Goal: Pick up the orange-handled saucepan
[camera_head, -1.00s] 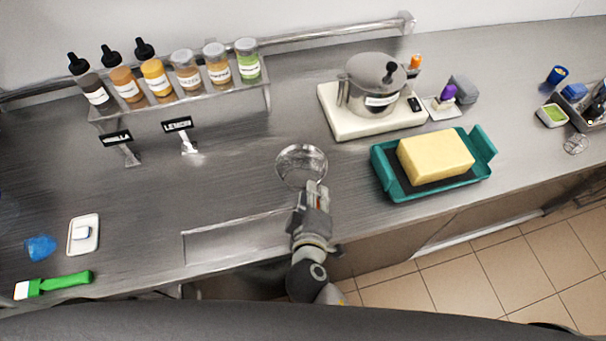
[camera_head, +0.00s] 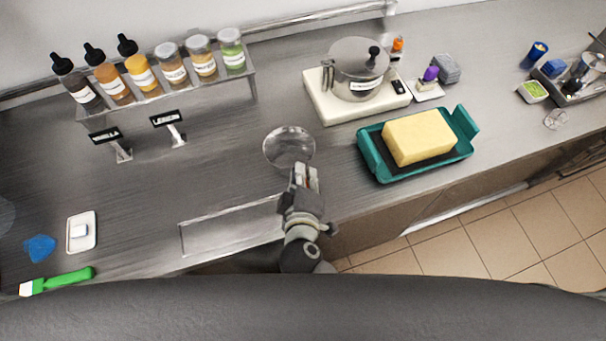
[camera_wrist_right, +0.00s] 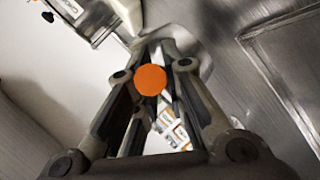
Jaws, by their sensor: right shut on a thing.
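The orange-handled saucepan shows in the head view as a round, shiny metal pan (camera_head: 289,146) over the middle of the counter. My right gripper (camera_head: 304,180) is at its near side, shut on the handle. In the right wrist view, the round orange handle end (camera_wrist_right: 150,79) sits between the fingers of my right gripper (camera_wrist_right: 158,85). The fingers hide most of the handle. I cannot tell whether the pan touches the counter. My left gripper is not in view.
A teal tray (camera_head: 372,160) with a yellow block stands right of the pan. Behind it, a lidded pot (camera_head: 358,68) sits on a white scale (camera_head: 325,105). A bottle rack (camera_head: 250,88) is back left. The counter left of the pan is mostly clear.

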